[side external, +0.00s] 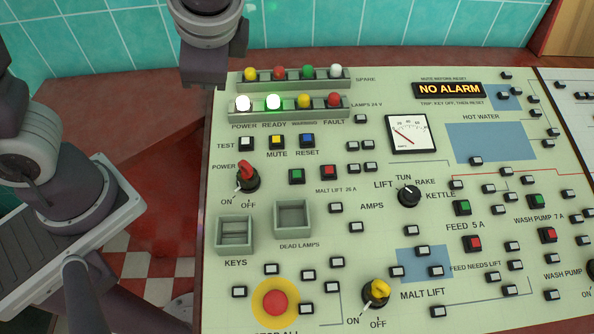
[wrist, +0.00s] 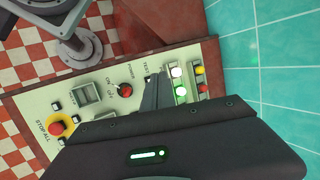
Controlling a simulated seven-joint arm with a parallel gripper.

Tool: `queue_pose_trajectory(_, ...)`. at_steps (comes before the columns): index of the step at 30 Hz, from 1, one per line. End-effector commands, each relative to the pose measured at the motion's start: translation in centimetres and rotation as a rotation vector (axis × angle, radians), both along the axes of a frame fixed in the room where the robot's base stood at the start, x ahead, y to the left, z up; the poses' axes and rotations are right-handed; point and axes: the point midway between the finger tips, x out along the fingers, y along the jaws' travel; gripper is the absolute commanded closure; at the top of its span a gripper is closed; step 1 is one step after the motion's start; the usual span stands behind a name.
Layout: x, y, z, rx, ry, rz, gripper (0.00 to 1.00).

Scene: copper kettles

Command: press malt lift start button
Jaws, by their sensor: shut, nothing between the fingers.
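A green button (side external: 296,176) and a red button (side external: 329,171) sit side by side on the pale control panel, above the label "MALT LIFT 26 A". No start wording is legible on either button. My gripper (side external: 204,83) is shut and empty, above the panel's far left corner in the side view. It is up and to the left of both buttons, apart from them. In the wrist view the shut fingers (wrist: 155,92) reach over the panel beside the lit lamps. My gripper body hides much of the panel there, and I cannot make out the two malt lift buttons.
Lamp rows (side external: 290,104) stand raised at the panel's far left, with POWER and READY lit. A red-handled power switch (side external: 247,177), a yellow-handled switch (side external: 377,292) and a red stop-all button (side external: 275,302) stick up. The alarm display (side external: 449,89) reads "NO ALARM".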

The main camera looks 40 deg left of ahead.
Motion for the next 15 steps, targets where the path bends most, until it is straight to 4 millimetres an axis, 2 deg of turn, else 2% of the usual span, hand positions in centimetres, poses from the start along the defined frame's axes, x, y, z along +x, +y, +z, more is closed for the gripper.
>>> queue_pose_trajectory(1,1.3,-1.9,-1.3,0.085,0.027,-0.087,1.00)
queue_pose_trajectory(3,2.9,-4.4,-3.0,0.202,0.039,-0.198,1.00)
queue_pose_trajectory(9,4.7,-10.5,-7.4,0.415,0.017,-0.414,1.00)
queue_pose_trajectory(12,4.9,-12.1,-8.8,0.466,0.001,-0.467,1.00)
queue_pose_trajectory(15,4.9,-12.9,-9.4,0.490,-0.008,-0.492,1.00)
